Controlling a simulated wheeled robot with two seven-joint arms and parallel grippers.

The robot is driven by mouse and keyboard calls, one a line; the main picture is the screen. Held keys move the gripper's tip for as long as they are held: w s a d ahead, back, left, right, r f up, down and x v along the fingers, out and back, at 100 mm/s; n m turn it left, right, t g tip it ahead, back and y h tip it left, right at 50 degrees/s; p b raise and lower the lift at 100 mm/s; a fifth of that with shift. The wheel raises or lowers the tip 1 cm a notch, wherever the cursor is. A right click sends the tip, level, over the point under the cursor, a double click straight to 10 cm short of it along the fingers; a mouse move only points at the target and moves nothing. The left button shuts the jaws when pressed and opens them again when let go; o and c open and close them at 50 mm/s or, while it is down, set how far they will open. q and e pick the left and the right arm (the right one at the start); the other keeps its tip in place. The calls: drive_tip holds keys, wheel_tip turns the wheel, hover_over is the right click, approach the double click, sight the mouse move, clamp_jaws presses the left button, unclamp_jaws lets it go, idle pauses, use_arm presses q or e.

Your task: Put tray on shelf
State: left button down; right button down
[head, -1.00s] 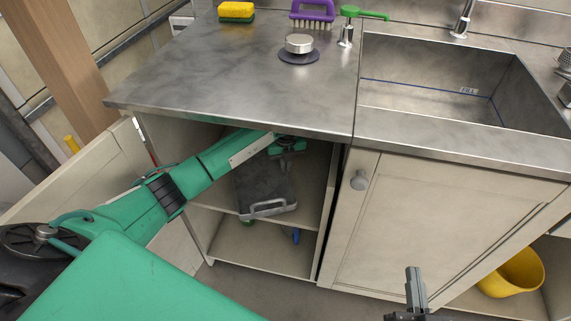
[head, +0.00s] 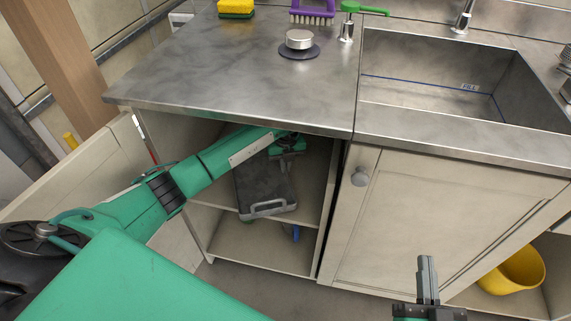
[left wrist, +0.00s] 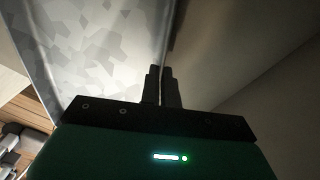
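The tray (head: 263,185) is dark grey with a pale handle on its near end. It is inside the open cabinet, at the level of the middle shelf (head: 228,208); I cannot tell whether it rests on it. My left gripper (head: 288,150) reaches in under the counter to the tray's far right side. In the left wrist view, its fingers (left wrist: 162,86) are nearly together on the edge of the mottled grey tray (left wrist: 90,45). My right gripper (head: 428,280) is outside, in front of the closed door, its fingers together and empty.
The steel counter (head: 230,70) overhangs the cabinet and limits room above my left arm. A closed door (head: 430,225) stands to the right, with a yellow bucket (head: 515,272) beyond it. A blue item (head: 295,233) is in the lower compartment. A sponge, brush and sink are above.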

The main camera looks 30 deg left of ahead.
use_arm(q)
drive_tip(key=shift+f, duration=0.15)
idle(0.4)
drive_tip(key=c, duration=1.6)
unclamp_jaws()
drive_tip(key=shift+o, duration=0.2)
drive_tip(key=c, duration=0.4)
drive_tip(key=shift+r+p, duration=0.6)
drive_tip(key=shift+r, duration=0.2)
